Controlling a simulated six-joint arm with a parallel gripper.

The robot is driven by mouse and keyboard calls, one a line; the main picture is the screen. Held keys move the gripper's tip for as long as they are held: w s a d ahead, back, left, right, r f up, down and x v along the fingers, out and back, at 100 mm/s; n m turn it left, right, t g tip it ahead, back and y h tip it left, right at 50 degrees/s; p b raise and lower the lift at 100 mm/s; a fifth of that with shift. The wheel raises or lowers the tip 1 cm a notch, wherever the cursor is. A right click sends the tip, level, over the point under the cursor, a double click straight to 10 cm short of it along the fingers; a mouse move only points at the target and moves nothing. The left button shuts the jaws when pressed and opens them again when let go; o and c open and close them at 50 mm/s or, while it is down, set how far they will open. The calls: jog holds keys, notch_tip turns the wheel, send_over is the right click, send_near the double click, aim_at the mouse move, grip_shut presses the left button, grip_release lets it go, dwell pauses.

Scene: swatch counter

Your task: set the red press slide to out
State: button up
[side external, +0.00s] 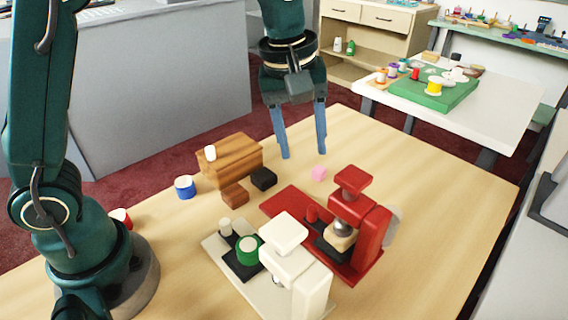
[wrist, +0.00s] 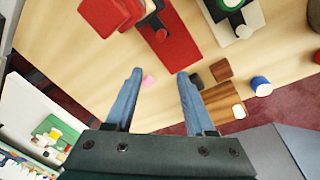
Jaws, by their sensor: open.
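The red press (side external: 371,242) stands on the table right of the white press, its red base plate (side external: 287,202) reaching back-left. Its black slide (side external: 327,249) lies at least partly under the press head, with a red knob (side external: 310,213) at its back-left end. A beige and dark round part (side external: 342,234) shows under the head; I cannot tell whether it rests on the slide. In the wrist view the red press (wrist: 103,14) is at upper left, its knob (wrist: 161,35) over the base plate. My gripper (side external: 302,153) is open and empty, above the table behind the press; its fingers also show in the wrist view (wrist: 160,74).
The white press (side external: 310,285) has a green spool (side external: 248,250) on its black slide, clear of the head. A pink cube (side external: 319,173), black block (side external: 263,178), wooden blocks (side external: 236,156) and blue spool (side external: 185,187) lie nearby. The table's right side is clear.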

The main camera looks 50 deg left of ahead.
jog(key=g, duration=0.2)
send_over(312, 208)
jog(key=shift+m, duration=0.3)
notch_tip(312, 208, down, 7)
jog(key=shift+w+f, duration=0.1)
jog(key=shift+w, duration=0.05)
jog(key=shift+f, duration=2.75)
grip_shut()
jog(key=shift+r, duration=0.1)
